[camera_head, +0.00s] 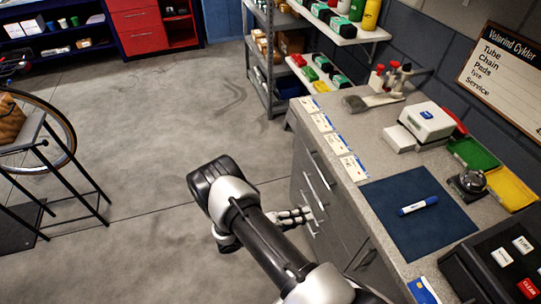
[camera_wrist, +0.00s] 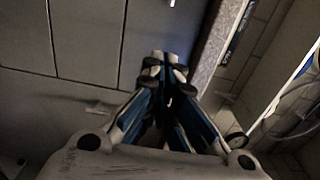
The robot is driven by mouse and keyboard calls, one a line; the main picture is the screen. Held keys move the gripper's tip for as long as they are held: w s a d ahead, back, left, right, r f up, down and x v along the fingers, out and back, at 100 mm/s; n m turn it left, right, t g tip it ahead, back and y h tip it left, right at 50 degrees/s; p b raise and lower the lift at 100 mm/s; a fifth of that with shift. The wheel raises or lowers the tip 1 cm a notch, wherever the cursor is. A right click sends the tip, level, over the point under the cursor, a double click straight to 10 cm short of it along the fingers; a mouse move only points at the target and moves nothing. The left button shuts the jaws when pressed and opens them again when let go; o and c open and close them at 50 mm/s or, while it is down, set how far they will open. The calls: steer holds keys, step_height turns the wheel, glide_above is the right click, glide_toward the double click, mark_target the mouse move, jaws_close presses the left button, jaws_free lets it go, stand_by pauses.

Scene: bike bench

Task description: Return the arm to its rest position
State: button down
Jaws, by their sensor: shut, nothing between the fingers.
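My arm reaches out low in the head view, beside the bench cabinet (camera_head: 345,225). My gripper (camera_head: 308,214) shows past the dark arm link, in front of the grey drawers and below the bench top's level. In the wrist view my gripper (camera_wrist: 166,68) is shut, its fingertips together with nothing between them. The wrist view also shows flat grey drawer fronts (camera_wrist: 85,40) beyond the fingers. I cannot tell how close the fingers are to the drawers.
The bench top (camera_head: 376,140) holds a dark blue mat (camera_head: 400,225) with a blue-white marker (camera_head: 418,205), a white box (camera_head: 427,121) and a black register (camera_head: 495,262). A shelf rack (camera_head: 270,60) stands behind. A bicycle wheel (camera_head: 68,130) and black stand are left. The middle floor is clear.

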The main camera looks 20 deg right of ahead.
steer(key=shift+r, duration=0.1)
steer(key=s+a+r+m+g+y, duration=0.2)
steer(key=r+m+y, duration=0.3)
steer(key=r+m, duration=0.5)
steer(key=s+a+r+m+g+y, duration=0.15)
steer(key=r+m+y, duration=0.25)
steer(key=r+m, duration=0.65)
steer(key=s+a+r+m+t+y, duration=0.4)
steer(key=s+r+m, duration=0.2)
steer(key=r+m, duration=0.1)
steer(key=s+a+r+m+t+y, duration=0.5)
steer(key=s+r+m, duration=0.1)
steer(key=r+m, duration=0.2)
steer(key=shift+a+r, duration=0.3)
steer(key=shift+r, duration=0.3)
